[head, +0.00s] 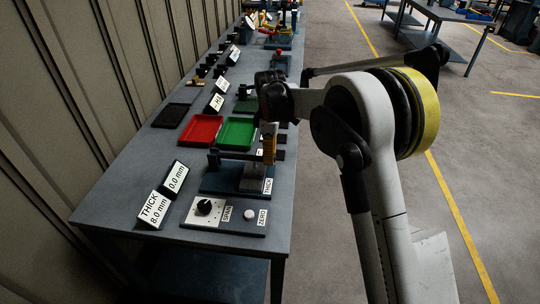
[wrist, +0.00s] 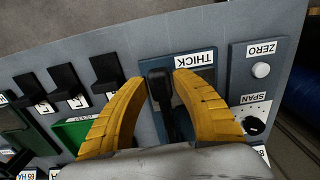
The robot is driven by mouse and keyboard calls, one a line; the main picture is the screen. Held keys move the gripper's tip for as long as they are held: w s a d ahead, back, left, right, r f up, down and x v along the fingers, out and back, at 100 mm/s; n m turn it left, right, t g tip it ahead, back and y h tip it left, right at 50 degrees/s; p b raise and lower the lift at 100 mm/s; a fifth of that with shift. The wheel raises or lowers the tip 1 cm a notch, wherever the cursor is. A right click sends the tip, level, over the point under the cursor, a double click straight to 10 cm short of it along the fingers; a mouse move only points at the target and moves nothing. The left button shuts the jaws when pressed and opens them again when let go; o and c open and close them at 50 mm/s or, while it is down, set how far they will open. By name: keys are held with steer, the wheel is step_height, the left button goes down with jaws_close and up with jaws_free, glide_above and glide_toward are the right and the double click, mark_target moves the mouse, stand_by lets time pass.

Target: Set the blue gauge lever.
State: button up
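The thickness gauge (head: 225,182) has a blue base with a "THICK" label and stands near the front of the bench. In the wrist view its blue plate (wrist: 207,72) shows, with a black lever handle (wrist: 158,84) rising from it. My gripper (wrist: 161,80) has its two yellow fingers on either side of this handle. The fingers look open, with narrow gaps at the handle; I cannot tell whether either finger touches it. In the head view my gripper (head: 268,146) is low over the gauge, and my arm hides part of it.
A plate with a black SPAN knob (head: 204,206) and white ZERO button (head: 249,215) sits in front of the gauge. Display signs (head: 154,208) stand at left. Red (head: 201,130) and green (head: 237,132) trays lie behind.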

mark_target(252, 156)
jaws_close()
steer(key=shift+r+h+p, duration=0.3)
steer(key=shift+r+p, duration=0.1)
steer(key=shift+r, duration=0.1)
steer(key=a+r+g+h+p, duration=0.1)
steer(key=a+r+h+p, duration=0.4)
steer(key=r, duration=0.6)
steer(key=shift+w+a+h+p, duration=0.4)
steer(key=shift+h+p, duration=0.8)
steer(key=o, duration=0.6)
jaws_free()
steer(key=shift+c, duration=0.2)
